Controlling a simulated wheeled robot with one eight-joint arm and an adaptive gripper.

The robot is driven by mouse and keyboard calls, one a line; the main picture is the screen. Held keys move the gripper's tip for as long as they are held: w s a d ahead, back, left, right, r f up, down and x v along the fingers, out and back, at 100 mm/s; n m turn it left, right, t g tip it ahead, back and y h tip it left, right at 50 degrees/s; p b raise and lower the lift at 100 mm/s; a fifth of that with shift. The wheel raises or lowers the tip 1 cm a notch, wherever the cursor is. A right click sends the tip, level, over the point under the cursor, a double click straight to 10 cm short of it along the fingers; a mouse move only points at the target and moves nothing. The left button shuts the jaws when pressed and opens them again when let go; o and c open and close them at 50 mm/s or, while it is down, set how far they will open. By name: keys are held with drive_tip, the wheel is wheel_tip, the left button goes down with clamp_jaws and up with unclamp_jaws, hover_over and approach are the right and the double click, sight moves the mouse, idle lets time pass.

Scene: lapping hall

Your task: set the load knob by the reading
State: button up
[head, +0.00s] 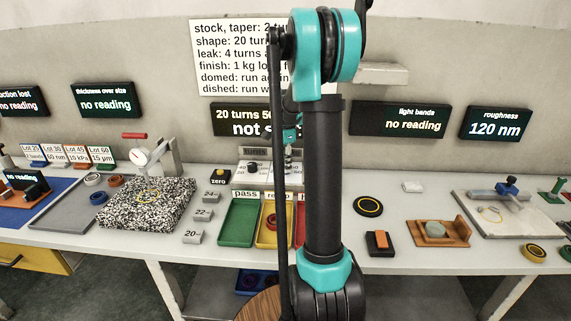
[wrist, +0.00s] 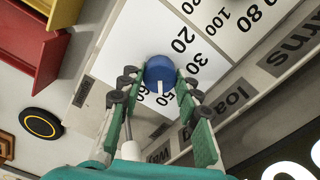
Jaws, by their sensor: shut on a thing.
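In the wrist view a blue load knob (wrist: 160,70) with a white pointer line sits on a white dial plate (wrist: 128,50) printed 20, 30, 50 and 60. The pointer aims near the 50. My gripper (wrist: 159,82) is shut on the knob, green fingers on both sides. In the head view my gripper (head: 291,140) is over the control panel (head: 253,177), mostly hidden by my arm. The roughness display (head: 495,123) reads 120 nm. The panel display (head: 238,120) reads "20 turns 50…" and "not s…", cut off by my arm. A wall chart (head: 235,50) is partly covered.
Green pass tray (head: 238,223) and yellow tray (head: 265,236) stand before the panel, with a red one partly hidden. A speckled block (head: 150,205) with a dial gauge stands left. A brown fixture (head: 438,232) and pale plate (head: 515,222) lie right.

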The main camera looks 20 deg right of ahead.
drive_tip(key=m, duration=0.4)
drive_tip(key=shift+m, duration=1.8)
drive_tip(key=o, duration=1.2)
drive_tip(key=shift+c, duration=0.2)
wheel_tip(320, 180, up, 12)
